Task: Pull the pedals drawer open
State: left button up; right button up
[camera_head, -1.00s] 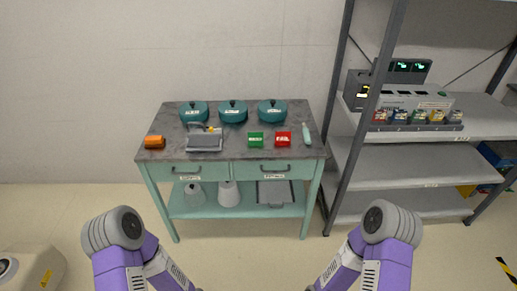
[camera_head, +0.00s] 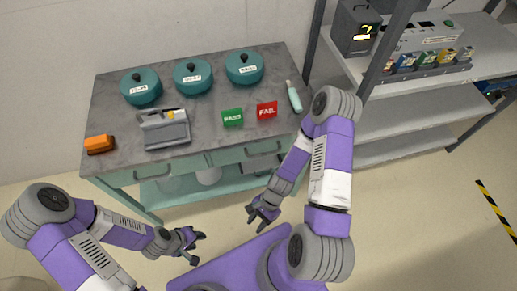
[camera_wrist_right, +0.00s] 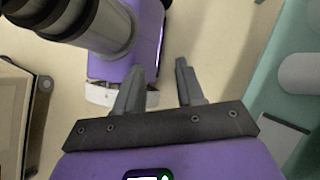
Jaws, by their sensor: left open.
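A teal workbench with a grey top (camera_head: 215,140) has two drawers in its front. The left drawer has a dark handle (camera_head: 152,175); the right drawer has a dark handle (camera_head: 262,150). Both look shut. I cannot read which drawer is labelled pedals. My left gripper (camera_head: 194,246) is open and empty, in front of and below the left drawer, apart from it. My right gripper (camera_head: 260,218) is in front of and below the right drawer, apart from it. In the right wrist view its fingers (camera_wrist_right: 158,85) are spread with nothing between them.
On the bench stand several lidded teal pots (camera_head: 193,78), a grey device (camera_head: 165,132), an orange block (camera_head: 99,145), a green PASS block (camera_head: 232,117), a red FAIL block (camera_head: 267,110) and a pale green bottle (camera_head: 294,97). A grey shelf rack (camera_head: 410,105) stands close on the right.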

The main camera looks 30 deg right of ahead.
notch_tip(320, 180, up, 3)
jog(key=w+m+t+y, duration=0.2)
jog(key=m+y, duration=0.3)
jog(key=m, duration=0.8)
jog(key=m+t+h, duration=0.3)
jog(key=m+t, duration=1.1)
jog(key=m, duration=0.7)
send_near(263, 154)
jog(key=w+a+f, duration=0.1)
jog(key=w, duration=0.1)
jog(key=shift+b+x, duration=1.05)
jog(key=shift+x, duration=2.8)
grip_shut()
